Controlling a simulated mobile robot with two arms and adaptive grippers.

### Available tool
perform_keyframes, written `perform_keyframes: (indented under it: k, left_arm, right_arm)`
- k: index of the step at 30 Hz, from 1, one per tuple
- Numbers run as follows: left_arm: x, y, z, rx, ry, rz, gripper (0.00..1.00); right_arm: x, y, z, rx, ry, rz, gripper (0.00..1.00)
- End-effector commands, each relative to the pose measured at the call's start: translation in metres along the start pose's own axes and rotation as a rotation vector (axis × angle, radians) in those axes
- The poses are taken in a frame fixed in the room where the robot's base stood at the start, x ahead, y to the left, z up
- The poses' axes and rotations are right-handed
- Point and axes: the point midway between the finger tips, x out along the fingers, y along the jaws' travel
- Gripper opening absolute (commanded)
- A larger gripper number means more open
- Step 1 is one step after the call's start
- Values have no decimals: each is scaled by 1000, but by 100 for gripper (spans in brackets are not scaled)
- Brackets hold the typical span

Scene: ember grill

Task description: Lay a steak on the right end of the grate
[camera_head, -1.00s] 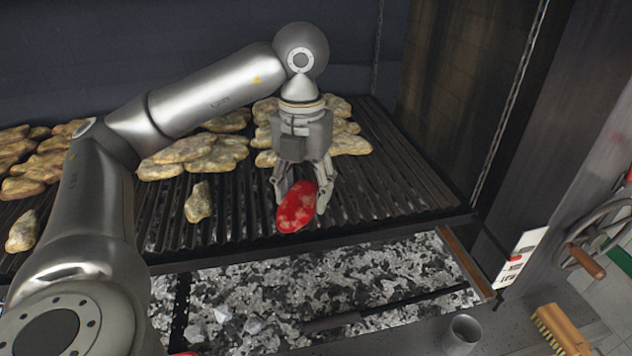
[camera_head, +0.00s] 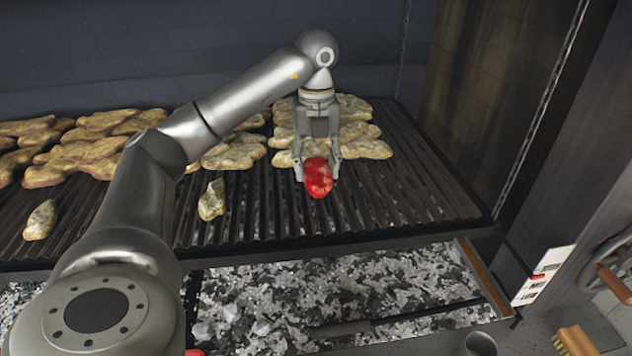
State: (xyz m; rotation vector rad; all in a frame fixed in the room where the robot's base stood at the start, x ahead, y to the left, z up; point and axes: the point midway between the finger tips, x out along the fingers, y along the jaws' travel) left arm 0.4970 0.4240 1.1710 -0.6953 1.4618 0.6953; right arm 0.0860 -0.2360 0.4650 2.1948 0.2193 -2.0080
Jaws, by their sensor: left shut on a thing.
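A red marbled steak (camera_head: 318,178) is held between the two fingers of my left gripper (camera_head: 317,172), over the right part of the dark slatted grate (camera_head: 420,195). The gripper points down, its fingers on either side of the steak. I cannot tell whether the steak touches the bars. Pale browned pieces lie in heaps behind the gripper (camera_head: 362,148) and to the left (camera_head: 235,152). The grate's right end is bare. My right gripper is not in view.
A bed of grey coals (camera_head: 400,275) lies below the grate's front edge. A chain (camera_head: 545,110) hangs at the right. A metal cup (camera_head: 480,344), a brush (camera_head: 572,341) and a handwheel (camera_head: 612,265) are at the lower right. Two small pieces (camera_head: 212,200) lie apart on the grate.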

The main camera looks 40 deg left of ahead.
Motion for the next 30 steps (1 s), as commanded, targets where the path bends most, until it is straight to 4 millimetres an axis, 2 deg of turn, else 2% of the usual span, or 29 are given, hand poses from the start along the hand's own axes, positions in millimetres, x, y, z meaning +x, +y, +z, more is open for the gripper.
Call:
perform_keyframes:
  k: [3,11,15,18,29,30]
  left_arm:
    - [11,0,13,-2,-1,0,24]
    - [30,-2,28,-2,-1,2,24]
    - [50,-2,27,1,-1,3,24]
    - [58,-2,27,0,-3,0,24]
    - [64,-2,27,0,-4,-2,24]
    - [63,-2,27,0,-4,-2,55]
  right_arm:
    - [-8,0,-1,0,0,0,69]
    - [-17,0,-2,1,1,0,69]
    - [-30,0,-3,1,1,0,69]
    - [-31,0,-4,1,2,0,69]
    - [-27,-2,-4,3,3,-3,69]
    - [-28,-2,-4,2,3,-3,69]
